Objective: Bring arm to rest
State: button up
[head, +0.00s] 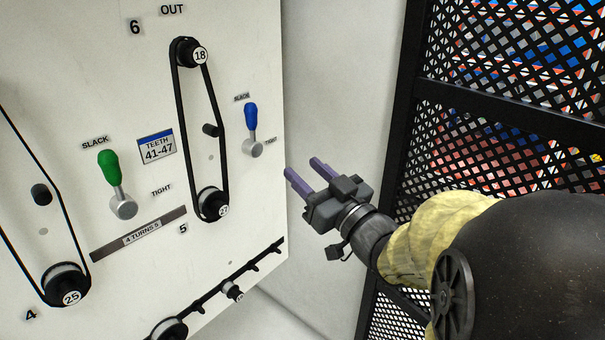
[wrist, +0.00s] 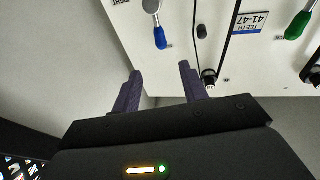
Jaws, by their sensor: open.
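My gripper (head: 308,175) is at the centre right of the head view, with its two purple fingers apart and nothing between them. It is just right of the white panel's right edge and apart from it. In the wrist view my gripper (wrist: 162,88) points its open fingers toward the panel, which appears upside down. My arm reaches in from the right of the head view, with a yellowish sleeve behind the wrist.
The white panel (head: 235,45) bears a blue-handled lever (head: 251,117), a green-handled lever (head: 109,170) and belts on pulleys. A black-framed mesh fence (head: 480,130) stands at the right, close to my arm. Plain wall lies between panel and fence.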

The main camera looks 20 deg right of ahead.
dwell(0.3)
notch_tip(320, 180, down, 17)
jog(key=w+m+g+h, duration=0.2)
jog(key=m+g+h, duration=0.2)
jog(key=g+h, duration=0.35)
jog(key=s+a+f+g+y, duration=0.2)
jog(key=s+a+f+g, duration=0.4)
jog(key=s+f+g, duration=0.5)
notch_tip(320, 180, up, 24)
jog(key=t+p, duration=0.1)
jog(key=p, duration=2.3)
jog(key=shift+d, duration=0.15)
jog(key=shift+h, duration=0.25)
